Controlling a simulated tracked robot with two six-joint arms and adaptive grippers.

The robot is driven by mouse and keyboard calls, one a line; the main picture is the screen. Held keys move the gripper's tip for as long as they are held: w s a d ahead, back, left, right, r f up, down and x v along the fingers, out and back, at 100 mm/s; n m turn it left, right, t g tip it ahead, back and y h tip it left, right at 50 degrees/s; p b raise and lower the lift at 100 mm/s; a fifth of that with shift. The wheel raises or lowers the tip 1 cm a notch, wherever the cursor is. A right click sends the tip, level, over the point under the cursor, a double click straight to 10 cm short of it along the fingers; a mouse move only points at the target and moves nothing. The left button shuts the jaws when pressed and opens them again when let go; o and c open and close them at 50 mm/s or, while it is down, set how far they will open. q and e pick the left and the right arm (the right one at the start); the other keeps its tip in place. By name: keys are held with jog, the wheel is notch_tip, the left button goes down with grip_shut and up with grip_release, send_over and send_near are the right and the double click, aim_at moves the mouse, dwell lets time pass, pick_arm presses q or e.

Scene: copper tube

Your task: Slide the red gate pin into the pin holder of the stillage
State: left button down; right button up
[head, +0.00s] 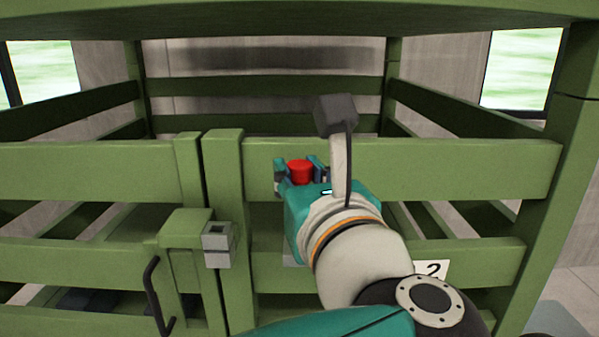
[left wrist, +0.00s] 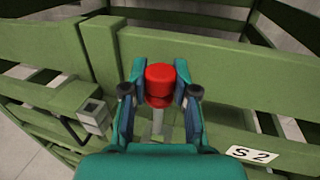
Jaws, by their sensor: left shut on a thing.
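The red gate pin (head: 300,172) shows as a red knob between the fingers of my left gripper (head: 301,178). In the left wrist view the red knob (left wrist: 159,84) has a pale grey shaft below it, pointing down. My left gripper (left wrist: 160,88) is shut on the pin, in front of the right gate of the green stillage (head: 450,170). The pin holder (head: 218,245) is a grey block with a square opening in its top, left of the gripper and lower. It also shows in the left wrist view (left wrist: 95,116). The pin's lower end is hidden in the head view.
A green post (head: 230,230) stands between the holder and the gripper. A dark curved handle (head: 153,295) is left of the holder. A white number label (head: 432,269) is on a lower slat. The space just above the holder looks clear.

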pick_arm(q)
jog(key=shift+f+b, duration=2.75)
jog(key=shift+f, duration=1.05)
jog(key=c, duration=0.8)
grip_release()
jog(key=shift+r, duration=0.15)
notch_tip(320, 180, up, 10)
jog(key=shift+f, duration=0.15)
